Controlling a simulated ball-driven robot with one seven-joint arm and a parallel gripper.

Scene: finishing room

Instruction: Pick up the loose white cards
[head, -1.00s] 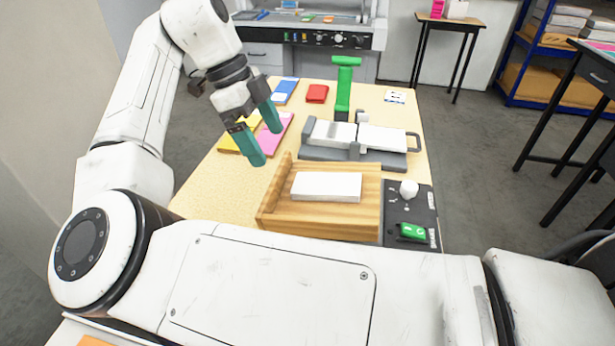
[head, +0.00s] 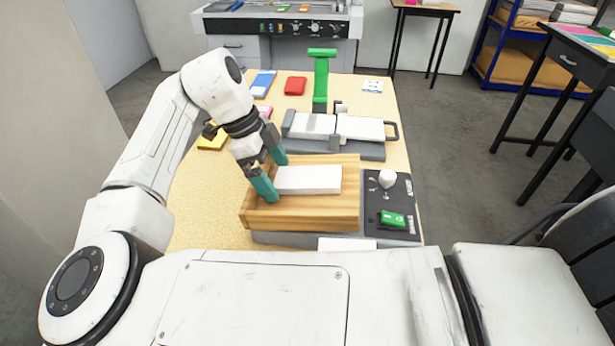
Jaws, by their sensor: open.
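A stack of loose white cards (head: 309,180) lies in a wooden tray (head: 310,217) with raised sides, near the middle of the table. My gripper (head: 275,176) is at the left end of the stack, its two teal fingers spread apart with nothing held between them. One finger is by the near left corner of the stack, inside the tray, and the other is by the far left corner. I cannot tell whether either finger touches the cards.
A grey device (head: 345,147) with a green upright handle (head: 320,80) stands just behind the tray. A control panel (head: 390,207) with a white knob and green switch is at the right. Red (head: 295,86) and blue (head: 261,83) packs lie farther back. A white piece (head: 347,243) shows in front.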

